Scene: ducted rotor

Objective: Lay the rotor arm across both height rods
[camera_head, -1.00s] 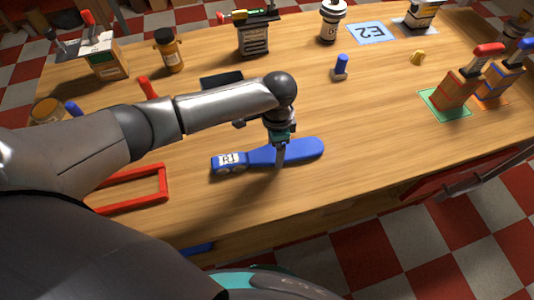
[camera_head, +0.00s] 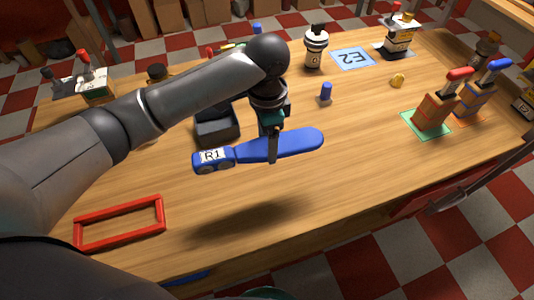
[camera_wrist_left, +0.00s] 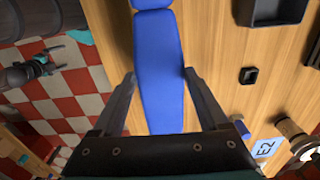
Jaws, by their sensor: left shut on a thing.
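The blue rotor arm (camera_head: 290,144), with a white label reading R1 at its left end, hangs level above the table, its shadow below it. My left gripper (camera_head: 272,156) is shut on its middle. In the left wrist view the blue arm (camera_wrist_left: 158,95) runs between the two fingers (camera_wrist_left: 158,82). A red tip (camera_head: 209,52) and a blue tip (camera_head: 257,28) show behind my left arm. What seems my right gripper (camera_wrist_left: 62,52) is over the floor.
A red frame (camera_head: 120,222) lies at the front left. A dark tray (camera_head: 217,128) stands just behind the rotor arm. Blocks with red and blue handles (camera_head: 440,105) stand on coloured mats at right. A blue E2 mat (camera_head: 353,60) lies at the back. The front middle is clear.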

